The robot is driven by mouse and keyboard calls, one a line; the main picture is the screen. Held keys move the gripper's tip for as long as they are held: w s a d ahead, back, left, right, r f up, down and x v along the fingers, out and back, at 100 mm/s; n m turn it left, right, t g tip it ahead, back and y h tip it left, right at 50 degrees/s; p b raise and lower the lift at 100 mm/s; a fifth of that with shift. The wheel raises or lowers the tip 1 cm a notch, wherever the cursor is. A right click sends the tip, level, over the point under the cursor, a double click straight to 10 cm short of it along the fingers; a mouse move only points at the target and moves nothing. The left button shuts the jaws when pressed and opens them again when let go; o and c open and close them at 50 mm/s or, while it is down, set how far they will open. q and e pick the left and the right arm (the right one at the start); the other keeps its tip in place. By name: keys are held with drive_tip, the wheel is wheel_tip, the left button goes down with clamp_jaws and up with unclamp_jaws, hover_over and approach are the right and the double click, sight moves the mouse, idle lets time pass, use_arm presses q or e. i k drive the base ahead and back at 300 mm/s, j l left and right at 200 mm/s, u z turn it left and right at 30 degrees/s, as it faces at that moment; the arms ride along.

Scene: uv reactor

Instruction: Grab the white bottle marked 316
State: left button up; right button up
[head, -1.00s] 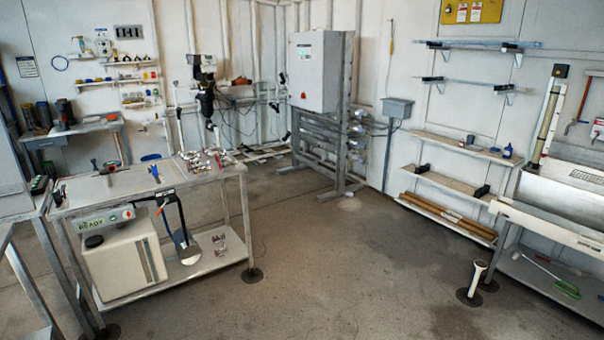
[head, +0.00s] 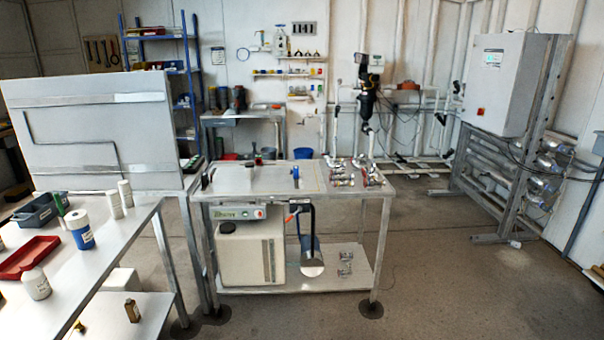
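Several white containers stand on the table (head: 120,235) at the left of the head view. A white bottle (head: 37,285) with a rounded shoulder stands near the left edge. Two slim white bottles or cylinders, one (head: 114,206) and another (head: 126,193), stand close together toward the table's far side. All look upright. No number is readable on any of them, so I cannot tell which is marked 316. Neither of my grippers is in view.
A red tray (head: 28,257) and a grey-blue bin (head: 38,210) share the left table. A small brown bottle (head: 132,311) is on its lower shelf. A steel workbench (head: 265,180) with metal fittings stands in the middle. The floor (head: 430,285) at the right is clear.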

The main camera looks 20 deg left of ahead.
sight(35, 281)
drive_tip(key=i+j+u, duration=0.1)
drive_tip(key=i+u, duration=0.25)
drive_tip(key=i, duration=0.25)
drive_tip(key=i+u, duration=0.3)
drive_tip(key=i, duration=0.25)
drive_tip(key=i+z, duration=0.1)
drive_tip(key=i, duration=1.25)
drive_tip(key=i+j+z, duration=0.1)
drive_tip(key=z, duration=5.65)
drive_tip(key=k+j, duration=0.05)
drive_tip(key=k, duration=0.05)
